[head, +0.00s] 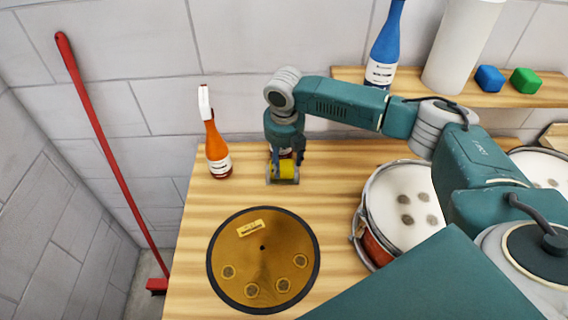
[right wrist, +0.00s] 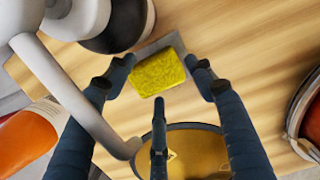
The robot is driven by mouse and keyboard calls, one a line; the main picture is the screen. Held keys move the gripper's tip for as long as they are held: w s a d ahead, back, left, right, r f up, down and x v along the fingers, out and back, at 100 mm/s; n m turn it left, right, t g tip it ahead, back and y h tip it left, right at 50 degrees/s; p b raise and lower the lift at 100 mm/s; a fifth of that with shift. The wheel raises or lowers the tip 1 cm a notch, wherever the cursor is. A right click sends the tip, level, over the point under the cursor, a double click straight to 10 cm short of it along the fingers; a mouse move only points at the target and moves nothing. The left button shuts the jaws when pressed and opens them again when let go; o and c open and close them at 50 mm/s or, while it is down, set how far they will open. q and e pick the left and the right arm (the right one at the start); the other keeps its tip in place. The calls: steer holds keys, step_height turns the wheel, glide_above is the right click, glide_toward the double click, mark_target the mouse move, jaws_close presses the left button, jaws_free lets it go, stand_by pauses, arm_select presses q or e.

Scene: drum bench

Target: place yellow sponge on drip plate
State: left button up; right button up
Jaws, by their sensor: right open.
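The yellow sponge (head: 287,170) sits at the back of the wooden bench, under my right gripper (head: 285,162). In the right wrist view the sponge (right wrist: 158,74) appears to rest on a small grey square plate (right wrist: 174,42), which looks like the drip plate. The plate's edge also shows in the head view (head: 283,182). My right gripper's fingers (right wrist: 165,84) are spread open around the sponge, with gaps visible beside it. How far the fingertips are above the plate is unclear. My left gripper is not in view.
An orange spray bottle (head: 217,150) stands left of the gripper. A bronze cymbal (head: 263,280) lies in front, and a drum (head: 395,190) stands to the right. A shelf (head: 440,95) behind holds a blue bottle (head: 384,50). Bare wood lies between sponge and cymbal.

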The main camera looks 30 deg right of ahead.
mark_target(284, 169)
step_height(284, 169, up, 10)
steer(key=s+b, duration=0.1)
steer(key=shift+s+a+r+b, duration=0.2)
steer(key=shift+a+b, duration=0.1)
steer(key=shift+f, duration=0.1)
stand_by(0.3)
